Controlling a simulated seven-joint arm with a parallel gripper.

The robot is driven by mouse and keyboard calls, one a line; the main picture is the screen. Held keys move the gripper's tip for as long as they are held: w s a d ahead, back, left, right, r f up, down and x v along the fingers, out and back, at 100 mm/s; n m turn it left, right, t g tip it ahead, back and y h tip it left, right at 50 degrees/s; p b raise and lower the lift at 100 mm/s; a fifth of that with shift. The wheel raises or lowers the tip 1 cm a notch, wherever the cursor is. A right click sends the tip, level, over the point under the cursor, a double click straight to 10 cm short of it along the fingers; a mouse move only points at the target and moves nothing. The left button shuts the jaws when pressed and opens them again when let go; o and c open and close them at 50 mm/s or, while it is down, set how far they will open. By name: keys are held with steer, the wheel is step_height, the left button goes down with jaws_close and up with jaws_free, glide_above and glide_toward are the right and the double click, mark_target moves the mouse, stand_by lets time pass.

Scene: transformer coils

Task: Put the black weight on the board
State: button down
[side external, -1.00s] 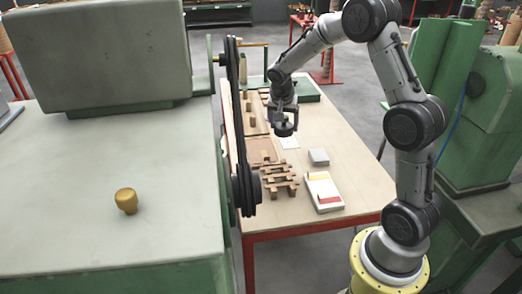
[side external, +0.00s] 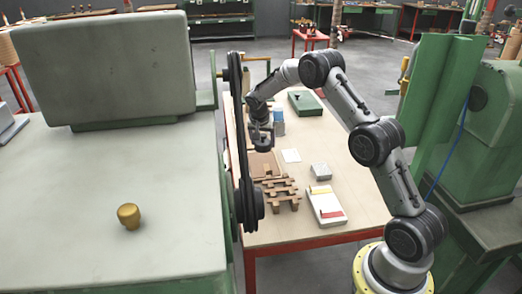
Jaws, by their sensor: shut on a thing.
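My gripper (side external: 262,140) is over the far left part of the table, just right of the black belt wheel. It is shut on a small dark thing, which I take to be the black weight (side external: 265,148); the fingers hide most of it, and its edges blend with them. A flat brown board (side external: 262,165) lies on the table just below and in front of the gripper. The weight looks held above the board's far part, but the exact gap cannot be told.
Wooden slats (side external: 278,190) are stacked in front of the board. A grey block (side external: 321,171), a white card (side external: 291,155) and a pale box (side external: 326,205) lie to the right. A blue thing (side external: 278,115) and a green tray (side external: 305,103) stand behind. The black belt wheel (side external: 247,190) hides the table's left edge.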

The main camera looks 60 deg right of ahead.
mark_target(261, 157)
steer(key=shift+w+d+f, duration=0.35)
steer(key=shift+w+f, duration=0.35)
steer(key=shift+w, duration=0.05)
steer(key=shift+f, duration=1.55)
steer(key=shift+f, duration=0.2)
jaws_free()
steer(key=shift+f, duration=0.15)
